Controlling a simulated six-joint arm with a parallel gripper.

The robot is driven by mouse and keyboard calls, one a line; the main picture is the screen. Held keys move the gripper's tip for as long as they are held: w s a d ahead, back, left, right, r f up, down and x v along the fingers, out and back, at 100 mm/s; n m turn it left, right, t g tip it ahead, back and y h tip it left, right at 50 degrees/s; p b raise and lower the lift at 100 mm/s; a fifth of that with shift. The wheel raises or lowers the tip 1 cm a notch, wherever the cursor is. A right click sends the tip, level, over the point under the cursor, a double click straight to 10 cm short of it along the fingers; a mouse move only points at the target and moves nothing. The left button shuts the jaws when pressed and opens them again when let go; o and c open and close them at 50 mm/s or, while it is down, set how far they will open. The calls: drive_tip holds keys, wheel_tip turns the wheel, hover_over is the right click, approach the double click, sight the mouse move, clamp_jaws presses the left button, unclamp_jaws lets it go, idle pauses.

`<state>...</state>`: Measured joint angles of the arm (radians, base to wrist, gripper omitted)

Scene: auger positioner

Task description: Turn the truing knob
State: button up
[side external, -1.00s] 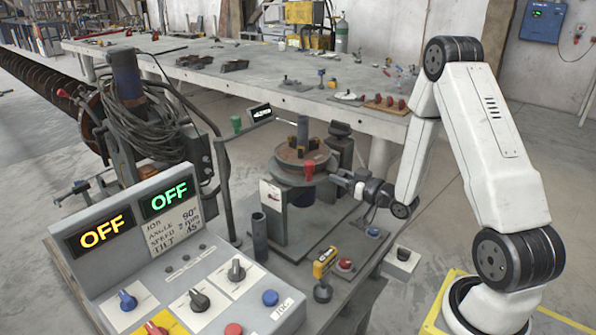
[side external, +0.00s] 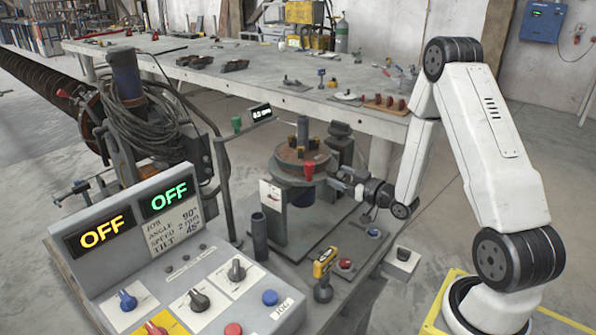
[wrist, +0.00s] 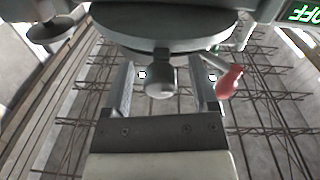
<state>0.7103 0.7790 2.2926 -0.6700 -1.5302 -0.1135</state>
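A grey round-ended knob (wrist: 160,82), which looks like the truing knob, sticks out below the turntable rim in the wrist view. My gripper (wrist: 164,85) is open, with one finger on each side of the knob and a visible gap on both sides. In the side view my gripper (side external: 346,184) is at the right side of the turntable (side external: 301,160), and it hides the knob there. A small display (side external: 261,113) stands on a post behind the turntable; its digits are too small to read surely.
A red-handled lever (wrist: 228,82) is close to the right finger in the wrist view. A control panel (side external: 180,262) with two OFF displays stands at front left. A yellow handheld tool (side external: 324,264) and a red button (side external: 345,265) are in front of the turntable.

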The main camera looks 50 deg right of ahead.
drive_tip(key=s, duration=0.7)
drive_tip(key=shift+s+a, duration=0.15)
drive_tip(key=shift+s, duration=0.25)
idle(0.4)
drive_tip(key=w+a+f+g, duration=0.3)
drive_tip(key=w+a+g, duration=0.2)
drive_tip(key=a+g, duration=0.15)
drive_tip(key=s+a+r+m+g, duration=0.1)
drive_tip(key=s+a+r+g, duration=0.2)
drive_tip(key=s+a+g, duration=0.6)
drive_tip(key=a, duration=0.4)
drive_tip(key=shift+r+y, duration=0.3)
